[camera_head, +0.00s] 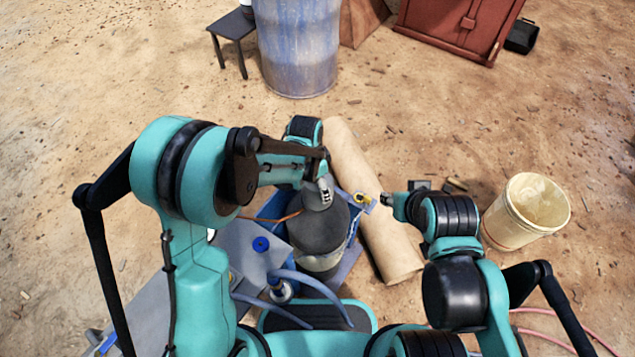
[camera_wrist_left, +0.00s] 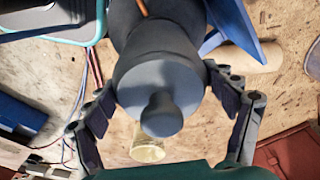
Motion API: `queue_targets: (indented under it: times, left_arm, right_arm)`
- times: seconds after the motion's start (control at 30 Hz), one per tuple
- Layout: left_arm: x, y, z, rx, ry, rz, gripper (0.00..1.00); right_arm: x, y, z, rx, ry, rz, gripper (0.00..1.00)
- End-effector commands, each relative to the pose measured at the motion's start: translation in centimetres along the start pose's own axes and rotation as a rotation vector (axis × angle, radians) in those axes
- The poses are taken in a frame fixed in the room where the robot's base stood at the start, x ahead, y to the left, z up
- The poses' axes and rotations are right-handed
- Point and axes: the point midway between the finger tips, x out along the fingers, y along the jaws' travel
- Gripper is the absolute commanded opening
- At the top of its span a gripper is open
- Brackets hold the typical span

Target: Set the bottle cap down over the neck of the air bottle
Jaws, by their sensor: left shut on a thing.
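The air bottle (camera_head: 315,238) is a dark grey cylinder standing in a blue holder, below and partly behind my left arm in the head view. My left gripper (camera_head: 320,196) is at its top end. In the left wrist view, the left gripper's (camera_wrist_left: 165,105) fingers flank the grey bottle cap (camera_wrist_left: 162,112), which has a round face and a central knob, and they are shut on it. The dark bottle body (camera_wrist_left: 150,45) shows behind the cap. Whether the cap rests on the neck is hidden. My right gripper (camera_head: 386,200) is right of the bottle, its fingers unclear.
A beige roll (camera_head: 385,245) lies right of the bottle. A cream bucket (camera_head: 525,212) stands farther right. A blue drum (camera_head: 298,50), a small dark stool (camera_head: 232,28) and a red-brown case (camera_head: 460,25) are at the back. Hoses (camera_head: 300,280) run in front. Open sandy ground lies between.

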Motion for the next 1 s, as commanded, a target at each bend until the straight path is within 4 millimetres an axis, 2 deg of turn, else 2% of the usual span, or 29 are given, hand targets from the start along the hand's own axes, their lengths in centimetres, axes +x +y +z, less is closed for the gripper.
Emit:
queue_targets:
  times: [0.27, 0.3, 0.37, 0.77, 0.87, 1.0]
  left_arm:
    - [0.1, 0.0, 0.0, 0.000, 0.000, 0.000, 0.43]
    - [0.1, 0.0, 0.0, 0.000, 0.000, 0.000, 0.86]
    - [0.1, 0.0, 0.0, 0.000, 0.000, 0.000, 1.00]
    - [-0.2, 0.0, 0.0, 0.000, 0.000, 0.000, 1.00]
    - [-1.3, 0.0, 0.0, -0.001, 0.000, 0.000, 1.00]
    - [-4.1, 0.0, 0.1, -0.001, 0.000, 0.000, 1.00]
  right_arm:
    - [0.1, 0.0, 0.0, 0.000, 0.000, 0.000, 0.40]
    - [0.1, 0.0, 0.0, 0.000, 0.000, 0.000, 0.40]
    - [0.1, 0.0, 0.0, 0.000, 0.000, 0.000, 0.40]
    - [0.1, 0.0, 0.1, 0.000, 0.000, 0.000, 0.40]
    - [0.1, 0.0, 0.1, 0.000, 0.000, 0.000, 0.40]
    - [0.1, 0.0, 0.1, 0.000, 0.000, 0.000, 0.40]
